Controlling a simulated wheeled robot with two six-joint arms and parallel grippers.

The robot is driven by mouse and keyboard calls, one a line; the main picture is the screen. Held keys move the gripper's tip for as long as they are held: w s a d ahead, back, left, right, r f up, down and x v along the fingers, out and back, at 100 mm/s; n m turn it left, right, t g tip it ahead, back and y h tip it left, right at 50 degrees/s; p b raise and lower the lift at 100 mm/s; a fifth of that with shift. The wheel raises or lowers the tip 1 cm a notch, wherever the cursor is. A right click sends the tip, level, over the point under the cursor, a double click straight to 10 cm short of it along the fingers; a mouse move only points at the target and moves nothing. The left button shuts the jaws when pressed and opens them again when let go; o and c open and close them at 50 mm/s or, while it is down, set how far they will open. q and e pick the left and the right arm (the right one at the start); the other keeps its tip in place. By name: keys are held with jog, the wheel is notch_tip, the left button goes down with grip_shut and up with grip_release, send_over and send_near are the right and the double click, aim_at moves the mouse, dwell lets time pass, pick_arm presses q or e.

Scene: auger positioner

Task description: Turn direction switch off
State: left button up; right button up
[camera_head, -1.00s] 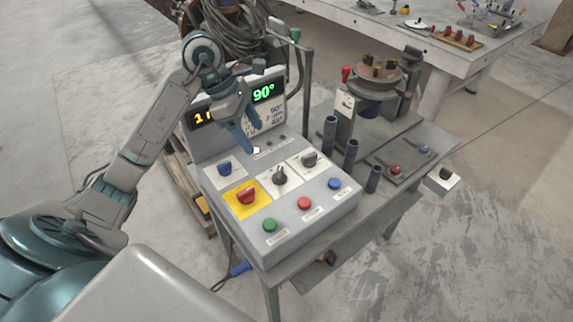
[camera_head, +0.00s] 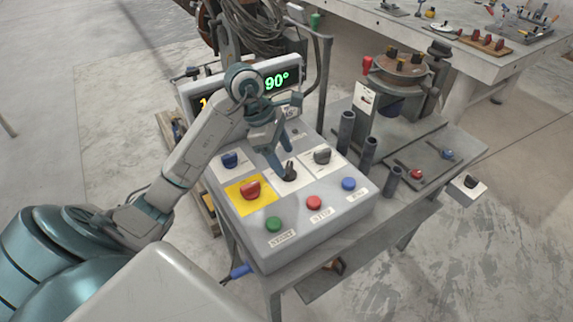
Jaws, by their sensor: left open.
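The grey control panel (camera_head: 315,228) carries several rotary switches. A black switch (camera_head: 290,172) sits on a white plate in the middle, a dark grey switch (camera_head: 322,156) to its right, a blue switch (camera_head: 230,160) to its left, and a red switch (camera_head: 250,189) on a yellow plate. The labels are too small to read, so I cannot tell which one is the direction switch. My left gripper (camera_head: 281,160) is open, pointing down at the back edge of the black switch, very close to it; contact cannot be told. My right gripper is not in view.
Green (camera_head: 273,224), red (camera_head: 314,202) and blue (camera_head: 348,184) buttons line the panel's front. A lit display (camera_head: 277,80) stands behind my left arm. Dark upright tubes (camera_head: 345,131) and a round turntable (camera_head: 402,68) stand to the right.

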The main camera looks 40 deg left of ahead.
aim_at(288, 171)
pick_arm(q)
jog(key=shift+x, duration=0.85)
jog(key=shift+d+f, duration=0.2)
jog(key=shift+f, duration=0.4)
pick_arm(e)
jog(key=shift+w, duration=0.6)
pick_arm(q)
jog(key=shift+w, duration=0.1)
jog(key=shift+c, duration=0.5)
